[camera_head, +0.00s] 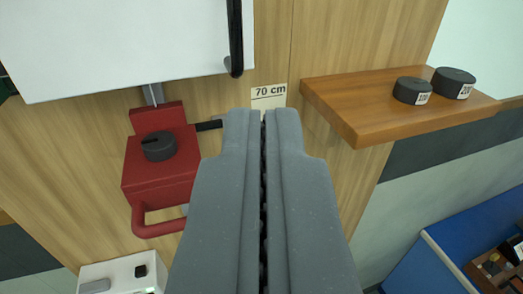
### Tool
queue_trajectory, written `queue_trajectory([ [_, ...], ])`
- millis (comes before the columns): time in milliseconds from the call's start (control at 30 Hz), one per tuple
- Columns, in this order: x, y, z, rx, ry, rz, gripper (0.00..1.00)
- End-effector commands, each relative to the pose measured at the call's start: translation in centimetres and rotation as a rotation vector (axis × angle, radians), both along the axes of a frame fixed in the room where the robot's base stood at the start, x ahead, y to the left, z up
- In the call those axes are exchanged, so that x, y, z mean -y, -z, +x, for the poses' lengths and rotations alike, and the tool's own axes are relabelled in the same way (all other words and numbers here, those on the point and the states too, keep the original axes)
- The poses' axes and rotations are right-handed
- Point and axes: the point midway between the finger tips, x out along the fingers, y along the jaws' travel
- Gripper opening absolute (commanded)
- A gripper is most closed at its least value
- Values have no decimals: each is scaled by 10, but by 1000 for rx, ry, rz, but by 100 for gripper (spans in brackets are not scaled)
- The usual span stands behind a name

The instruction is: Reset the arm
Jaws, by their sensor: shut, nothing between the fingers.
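My gripper (264,113) reaches up the middle of the view. Its two grey fingers lie side by side with only a thin dark gap, shut and empty. Its tips are just below a "70 cm" label (269,92) on a wooden panel (290,50). The rest of my arm is not in view.
A red device (160,180) with a black knob (158,146) and a red handle (155,229) is close on the left. A wooden shelf (340,110) with two black weights (412,91) juts out on the right. A white board (110,45) with a black handle (235,40) is at upper left. A blue bench (440,250) stands lower right.

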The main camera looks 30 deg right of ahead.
Motion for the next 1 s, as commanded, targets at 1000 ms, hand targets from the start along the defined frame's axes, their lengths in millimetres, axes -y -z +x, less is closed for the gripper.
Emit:
queue_trajectory([
  [1000,-242,296,49,-183,-503,51,0],
])
